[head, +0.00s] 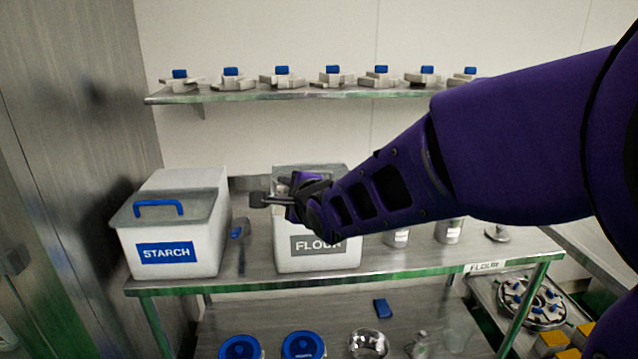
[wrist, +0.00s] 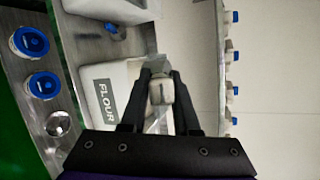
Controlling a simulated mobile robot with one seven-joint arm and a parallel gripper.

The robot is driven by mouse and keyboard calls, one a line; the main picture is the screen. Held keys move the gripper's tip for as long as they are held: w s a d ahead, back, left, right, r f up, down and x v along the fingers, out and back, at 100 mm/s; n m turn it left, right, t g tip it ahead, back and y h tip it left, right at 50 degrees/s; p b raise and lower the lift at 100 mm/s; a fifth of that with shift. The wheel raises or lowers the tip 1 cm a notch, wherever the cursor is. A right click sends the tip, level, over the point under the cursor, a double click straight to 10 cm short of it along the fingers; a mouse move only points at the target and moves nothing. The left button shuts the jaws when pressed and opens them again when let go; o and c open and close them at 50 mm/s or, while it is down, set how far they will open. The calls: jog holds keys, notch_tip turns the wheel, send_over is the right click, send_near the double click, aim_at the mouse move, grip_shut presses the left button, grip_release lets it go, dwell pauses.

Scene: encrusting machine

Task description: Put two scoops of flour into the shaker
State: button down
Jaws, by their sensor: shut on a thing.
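My gripper (head: 276,200) is at the flour bin (head: 300,261), at its upper part in the head view. In the wrist view the bin (wrist: 92,72) lies beside and beyond the fingers. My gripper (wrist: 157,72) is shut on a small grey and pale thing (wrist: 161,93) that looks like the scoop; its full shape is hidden. My arm and gripper cover part of the bin's top and label, and I cannot tell how much flour is inside. Two metal cups (head: 449,231) stand right of the bin; I cannot tell whether one is the shaker.
The starch bin (head: 204,254), lidded with a blue handle, stands left on the same steel table (head: 400,264). A wall shelf (head: 300,93) with several blue-topped parts runs behind. Blue-lidded containers (head: 303,345) and a metal bowl (head: 368,344) are on the lower shelf. A machine disc stands at right.

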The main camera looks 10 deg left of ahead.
jog(key=w+d+f+m+h, duration=0.2)
jog(key=d+f, duration=0.2)
jog(key=d, duration=0.5)
jog(key=w+d+f+m+t+h, duration=0.1)
jog(key=w+d+f+m+h, duration=0.1)
jog(key=d, duration=0.7)
jog(key=w+d+f+m+t+h, duration=0.1)
jog(key=w+d+f+m+h, duration=0.1)
jog(key=d, duration=0.8)
notch_tip(320, 180, down, 4)
jog(key=shift+w+r+h, duration=0.1)
jog(key=shift+w+h, duration=0.8)
jog(key=shift+w, duration=0.25)
jog(key=shift+a, duration=0.1)
